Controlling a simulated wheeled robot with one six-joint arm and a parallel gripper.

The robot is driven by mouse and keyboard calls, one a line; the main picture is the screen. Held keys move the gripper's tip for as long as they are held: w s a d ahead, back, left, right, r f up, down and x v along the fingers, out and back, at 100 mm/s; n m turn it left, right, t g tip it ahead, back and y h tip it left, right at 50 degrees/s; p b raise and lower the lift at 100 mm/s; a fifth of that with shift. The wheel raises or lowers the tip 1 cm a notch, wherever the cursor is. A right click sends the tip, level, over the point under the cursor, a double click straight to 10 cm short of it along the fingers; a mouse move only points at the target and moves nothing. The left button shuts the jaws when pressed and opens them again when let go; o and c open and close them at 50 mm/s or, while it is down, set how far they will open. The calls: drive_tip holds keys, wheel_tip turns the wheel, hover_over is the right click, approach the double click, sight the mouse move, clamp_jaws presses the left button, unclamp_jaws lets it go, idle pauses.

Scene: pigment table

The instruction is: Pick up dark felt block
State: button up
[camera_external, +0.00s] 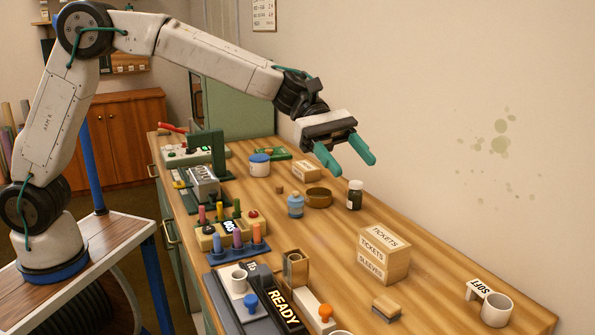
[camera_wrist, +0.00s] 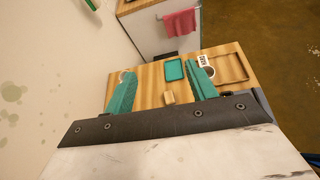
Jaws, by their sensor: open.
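A small block with a wooden top and a darker grey base (camera_external: 386,308) lies near the front of the table, in front of the tickets box. It is the closest match to the felt block, but I cannot make out felt. My gripper (camera_external: 352,165) is high above the table, near the wall, with its two teal fingers apart and nothing between them. In the wrist view my gripper (camera_wrist: 160,76) is also open. A small tan block (camera_wrist: 168,97) shows below between the fingers there; I cannot tell which object it is.
The tickets box (camera_external: 384,255) stands behind the small block. A white cup (camera_external: 496,310) and a "SOFT" sign (camera_external: 480,288) are to its right. A dark bottle (camera_external: 355,195) and brown bowl (camera_external: 319,198) stand below my gripper. The wall (camera_external: 480,130) is close behind.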

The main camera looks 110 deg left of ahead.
wheel_tip(320, 180, down, 4)
drive_tip(key=w+a+n, duration=0.2)
drive_tip(key=a, duration=0.1)
approach(379, 296)
drive_tip(key=shift+w+d+f+t, duration=0.3)
drive_tip(key=shift+d+f+t, duration=0.1)
drive_tip(key=shift+d+f, duration=0.15)
drive_tip(key=x, duration=0.7)
drive_tip(key=shift+w+d+f, duration=0.1)
drive_tip(key=shift+w+f, duration=0.05)
drive_tip(key=shift+w, duration=0.1)
drive_tip(key=c, duration=1.1)
